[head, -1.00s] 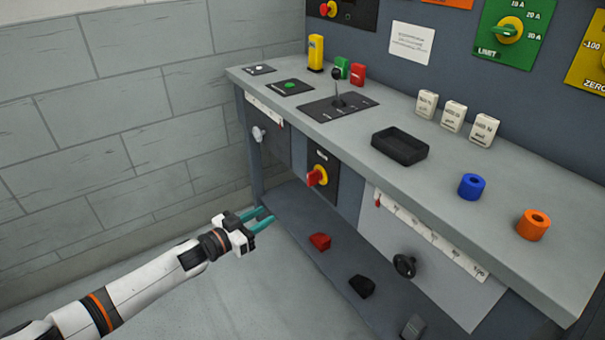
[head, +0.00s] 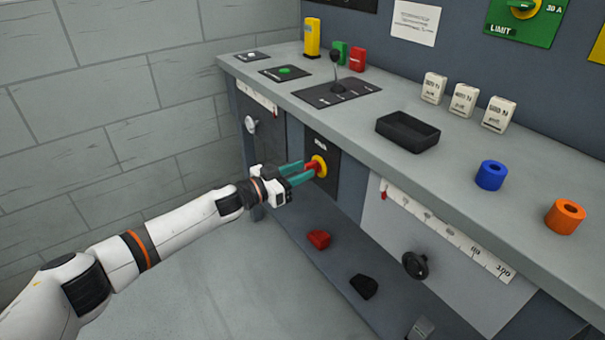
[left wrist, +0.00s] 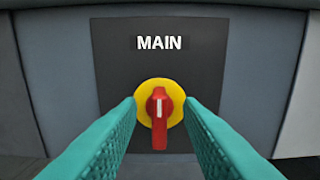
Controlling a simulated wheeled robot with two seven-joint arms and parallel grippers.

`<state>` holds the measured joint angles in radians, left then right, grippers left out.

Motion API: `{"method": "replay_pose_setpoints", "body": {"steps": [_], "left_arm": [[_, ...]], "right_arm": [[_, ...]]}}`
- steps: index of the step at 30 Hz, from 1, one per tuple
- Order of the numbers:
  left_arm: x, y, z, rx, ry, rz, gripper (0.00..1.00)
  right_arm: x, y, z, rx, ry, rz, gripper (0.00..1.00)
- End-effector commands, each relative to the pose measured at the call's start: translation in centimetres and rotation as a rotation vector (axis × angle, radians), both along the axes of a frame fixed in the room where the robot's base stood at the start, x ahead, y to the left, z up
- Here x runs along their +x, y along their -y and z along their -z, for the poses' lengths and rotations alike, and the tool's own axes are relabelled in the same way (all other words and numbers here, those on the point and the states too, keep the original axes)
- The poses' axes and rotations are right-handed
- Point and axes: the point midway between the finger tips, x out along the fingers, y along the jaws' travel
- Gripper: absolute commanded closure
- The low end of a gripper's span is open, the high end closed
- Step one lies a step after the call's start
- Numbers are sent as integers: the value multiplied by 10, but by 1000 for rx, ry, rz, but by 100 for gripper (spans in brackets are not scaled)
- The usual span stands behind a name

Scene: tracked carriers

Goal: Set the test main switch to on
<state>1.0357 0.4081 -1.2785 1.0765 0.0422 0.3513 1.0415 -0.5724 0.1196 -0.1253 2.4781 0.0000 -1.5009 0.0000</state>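The main switch (head: 321,165) is a red knob on a yellow disc on a black plate below the worktop. In the left wrist view the switch (left wrist: 159,112) sits under the word MAIN, its knob upright with a vertical white mark. My left gripper (head: 307,171) is at the switch. In the left wrist view its teal fingers (left wrist: 159,104) are open, one on each side of the knob, with gaps between them and the red handle. The knob's lower end shows between the fingers. My right gripper is not in view.
Above is the grey worktop (head: 375,133) with a black lever panel (head: 337,93) and a black tray (head: 407,133). On the low shelf lie a red block (head: 318,239) and a black block (head: 363,286). A black knob (head: 414,265) sticks out right of the switch.

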Motion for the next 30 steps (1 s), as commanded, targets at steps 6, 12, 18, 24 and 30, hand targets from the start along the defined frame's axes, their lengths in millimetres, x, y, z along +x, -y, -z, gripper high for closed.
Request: {"method": "replay_pose_setpoints", "body": {"steps": [6,12,18,24,30], "left_arm": [[7,9,0,1,1,-1,67],[7,10,-1,1,1,0,67],[7,9,0,1,1,-1,95],[7,9,0,1,2,-1,100],[7,10,-1,21,29,-1,100]], "right_arm": [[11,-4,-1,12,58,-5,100],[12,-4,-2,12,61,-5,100],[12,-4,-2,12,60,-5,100],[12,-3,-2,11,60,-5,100],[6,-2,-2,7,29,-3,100]]}}
